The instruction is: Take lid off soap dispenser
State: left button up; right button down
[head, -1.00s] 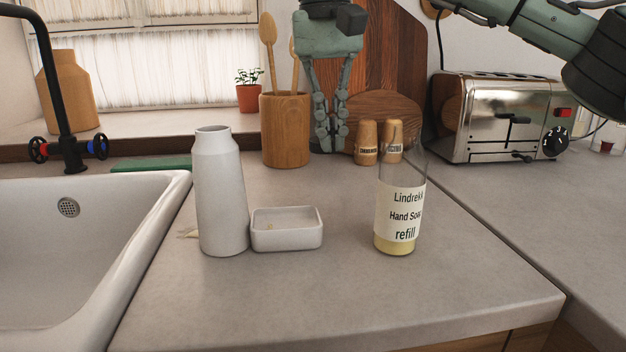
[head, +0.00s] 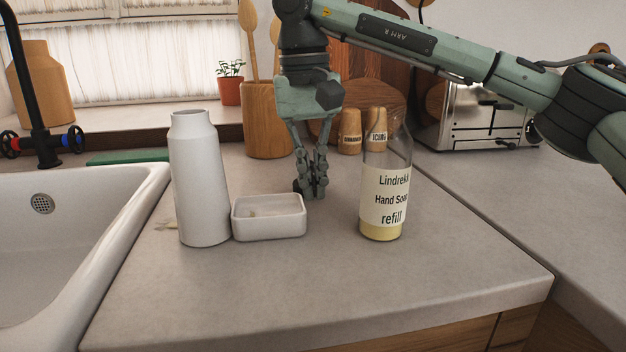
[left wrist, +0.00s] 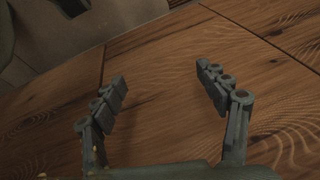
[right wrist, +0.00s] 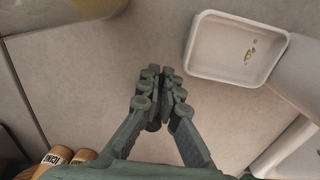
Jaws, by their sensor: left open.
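The white bottle (head: 200,185), which looks like the soap dispenser, stands upright left of centre on the counter. No pump or separate lid shows clearly on its top. A clear refill bottle (head: 383,205) with a "Hand Soap refill" label and some yellow liquid stands to the right. My right gripper (head: 313,190) points down just behind and right of the soap dish, apart from both bottles. Its fingertips (right wrist: 162,85) are together; a dark bit between the fingers is too unclear to name. My left gripper (left wrist: 160,90) is open and empty, over wooden cabinet fronts.
A white soap dish (head: 268,233) sits beside the white bottle; it also shows in the right wrist view (right wrist: 207,48). The sink (head: 75,260) is at left. A utensil holder (head: 266,135), wooden shakers (head: 350,132) and a toaster (head: 470,120) stand behind. The front counter is clear.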

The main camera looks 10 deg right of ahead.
jog(key=shift+f, duration=0.1)
jog(key=c, duration=1.7)
grip_release()
